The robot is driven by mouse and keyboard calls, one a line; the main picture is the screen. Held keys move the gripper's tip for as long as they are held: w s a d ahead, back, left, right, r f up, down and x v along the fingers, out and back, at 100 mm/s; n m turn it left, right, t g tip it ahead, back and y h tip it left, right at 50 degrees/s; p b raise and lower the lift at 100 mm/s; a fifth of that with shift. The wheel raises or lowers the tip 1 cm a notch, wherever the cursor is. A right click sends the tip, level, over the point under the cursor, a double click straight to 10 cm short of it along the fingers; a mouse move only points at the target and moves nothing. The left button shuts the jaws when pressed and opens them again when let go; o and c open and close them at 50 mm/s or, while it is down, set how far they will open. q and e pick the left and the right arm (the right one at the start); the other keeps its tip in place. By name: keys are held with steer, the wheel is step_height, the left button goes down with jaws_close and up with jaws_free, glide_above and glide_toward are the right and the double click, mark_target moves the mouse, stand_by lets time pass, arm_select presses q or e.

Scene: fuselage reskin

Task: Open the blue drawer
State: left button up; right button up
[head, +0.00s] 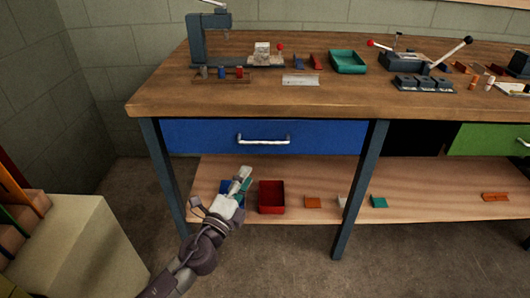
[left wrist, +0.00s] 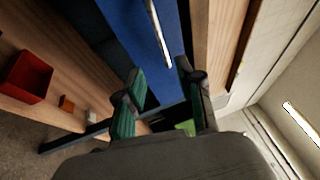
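The blue drawer (head: 205,137) is in the workbench's left bay and looks shut, its front flush under the top. Its silver bar handle (head: 264,140) is at the middle of the front. The drawer front (left wrist: 133,35) and handle (left wrist: 158,34) also show in the left wrist view, ahead of the fingers. My left gripper (head: 241,181) is below and slightly left of the handle, apart from it. In the left wrist view its two green-padded fingers (left wrist: 160,92) are spread with nothing between them. My right gripper is in neither view.
The wooden benchtop (head: 160,97) holds a press (head: 198,45), a green tray (head: 347,61) and small parts. A red bin (head: 271,197) and small blocks sit on the lower shelf (head: 420,185). A green drawer (head: 487,140) is at right. A dark bench leg (head: 358,190) stands right of the drawer.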

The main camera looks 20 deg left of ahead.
arm_select(q)
steer(key=p, duration=0.1)
glide_toward(265, 143)
steer(key=x, duration=1)
steer(key=shift+w+a+f, duration=0.1)
steer(key=shift+w+f, duration=0.05)
steer(key=shift+w, duration=0.05)
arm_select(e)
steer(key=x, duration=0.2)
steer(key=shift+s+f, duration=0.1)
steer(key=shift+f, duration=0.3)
arm_select(q)
jaws_close()
